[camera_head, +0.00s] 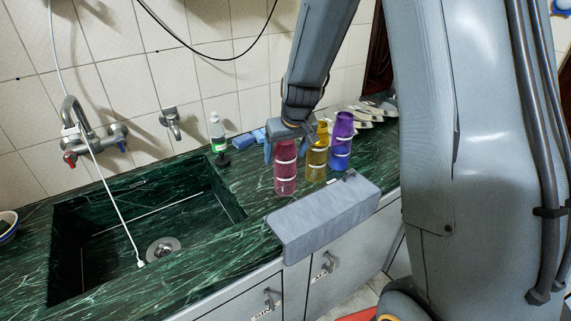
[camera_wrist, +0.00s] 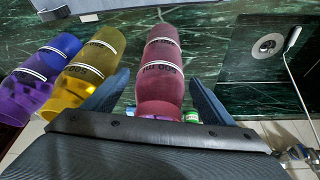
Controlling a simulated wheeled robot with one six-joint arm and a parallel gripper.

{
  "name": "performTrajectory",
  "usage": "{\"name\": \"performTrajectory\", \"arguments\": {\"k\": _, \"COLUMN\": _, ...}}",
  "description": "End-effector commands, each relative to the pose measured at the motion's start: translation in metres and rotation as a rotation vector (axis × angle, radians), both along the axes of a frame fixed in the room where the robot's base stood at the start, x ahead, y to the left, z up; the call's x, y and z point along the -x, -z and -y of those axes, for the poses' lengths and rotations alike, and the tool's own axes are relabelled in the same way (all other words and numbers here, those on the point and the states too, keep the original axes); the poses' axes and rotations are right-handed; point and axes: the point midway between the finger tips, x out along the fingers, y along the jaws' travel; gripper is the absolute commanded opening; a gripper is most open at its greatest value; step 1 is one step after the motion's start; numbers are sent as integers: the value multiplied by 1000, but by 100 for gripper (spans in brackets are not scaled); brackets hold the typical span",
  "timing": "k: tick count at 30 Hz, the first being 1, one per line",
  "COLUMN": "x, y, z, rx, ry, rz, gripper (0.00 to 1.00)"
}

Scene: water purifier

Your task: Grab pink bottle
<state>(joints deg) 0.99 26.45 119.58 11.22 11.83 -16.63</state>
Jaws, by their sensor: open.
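The pink bottle (camera_head: 285,171) stands upright on the green marble counter, at the left of a row of bottles. My gripper (camera_head: 284,146) is at the bottle's top, coming down from above and behind it. In the wrist view, the pink bottle (camera_wrist: 162,75) lies between the two open fingers of my gripper (camera_wrist: 160,88). A gap shows between the bottle and each finger. The yellow bottle (camera_head: 317,155) and the purple bottle (camera_head: 341,142) stand to its right; in the wrist view the yellow bottle (camera_wrist: 85,75) is close beside one finger.
A sink (camera_head: 130,225) is left of the bottles. A grey box-shaped ledge (camera_head: 325,215) lies in front of them at the counter edge. A green-labelled bottle (camera_head: 217,133) and blue items (camera_head: 247,139) stand behind. Plates (camera_head: 370,113) are at the back right.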

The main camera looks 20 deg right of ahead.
Motion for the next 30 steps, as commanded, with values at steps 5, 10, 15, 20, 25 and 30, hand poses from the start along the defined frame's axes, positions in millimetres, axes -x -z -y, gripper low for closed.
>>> {"name": "performTrajectory", "arguments": {"k": 5, "x": -6, "y": 14, "z": -1, "rx": 0, "ry": 0, "rz": -1, "gripper": 77}}
{"name": "performTrajectory", "arguments": {"k": 10, "x": -7, "y": 17, "z": -1, "rx": 1, "ry": 0, "rz": 0, "gripper": 77}}
{"name": "performTrajectory", "arguments": {"k": 15, "x": -7, "y": 17, "z": -1, "rx": 1, "ry": 0, "rz": 0, "gripper": 72}}
{"name": "performTrajectory", "arguments": {"k": 20, "x": -7, "y": 17, "z": -1, "rx": 1, "ry": 0, "rz": 0, "gripper": 45}}
{"name": "performTrajectory", "arguments": {"k": 25, "x": -7, "y": 17, "z": -1, "rx": 1, "ry": 0, "rz": 1, "gripper": 30}}
{"name": "performTrajectory", "arguments": {"k": 30, "x": -8, "y": 15, "z": -1, "rx": 1, "ry": 0, "rz": 2, "gripper": 30}}
